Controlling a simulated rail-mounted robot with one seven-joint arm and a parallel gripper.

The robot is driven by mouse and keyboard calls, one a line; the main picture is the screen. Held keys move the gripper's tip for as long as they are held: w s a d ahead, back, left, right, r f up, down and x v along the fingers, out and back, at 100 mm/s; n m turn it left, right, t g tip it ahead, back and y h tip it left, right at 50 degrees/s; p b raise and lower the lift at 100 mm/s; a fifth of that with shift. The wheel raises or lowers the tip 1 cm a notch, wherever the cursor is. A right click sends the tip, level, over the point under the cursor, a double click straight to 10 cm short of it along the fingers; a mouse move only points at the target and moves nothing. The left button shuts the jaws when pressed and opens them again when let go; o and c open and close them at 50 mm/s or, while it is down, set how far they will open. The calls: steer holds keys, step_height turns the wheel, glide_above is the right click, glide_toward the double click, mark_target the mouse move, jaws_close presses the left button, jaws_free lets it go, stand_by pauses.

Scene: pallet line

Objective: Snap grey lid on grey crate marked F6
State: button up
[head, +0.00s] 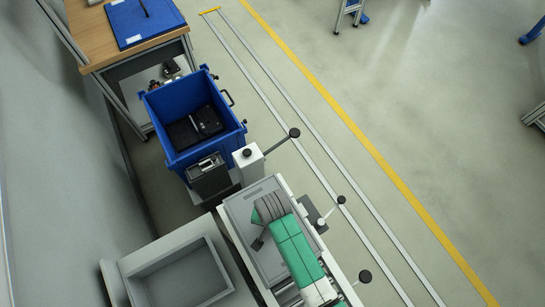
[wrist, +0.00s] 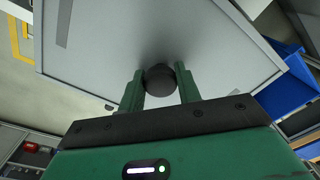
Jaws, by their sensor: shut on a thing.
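My gripper (wrist: 161,88) has its two green fingers closed on the round black knob (wrist: 160,78) of the grey lid (wrist: 225,55). In the head view the same grey lid (head: 240,207) lies flat under my green and grey arm, over the roller line. Whether it rests on a crate or hangs above one cannot be told, as the lid and arm hide what is below. An open grey crate (head: 222,291) stands at the lower left, seemingly empty. No F6 marking can be read.
A blue bin (head: 239,138) with black things inside stands behind the line. A blue lid (head: 128,38) lies on a wooden bench (head: 88,30). Posts with black knobs (head: 341,200) stand along the line's right side.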

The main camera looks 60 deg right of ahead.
step_height(320, 180, down, 6)
steer(key=b, duration=0.5)
steer(key=shift+r+b, duration=0.25)
steer(key=shift+b, duration=0.05)
step_height(320, 180, down, 2)
steer(key=shift+w+d+f+b, duration=0.1)
steer(key=shift+w+f+b, duration=0.1)
steer(key=shift+b, duration=0.15)
steer(key=shift+s+p, duration=0.1)
steer(key=shift+p, duration=0.2)
steer(key=shift+f+p, duration=0.25)
steer(key=shift+p, duration=0.05)
stand_by(1.0)
steer(key=o, duration=1.6)
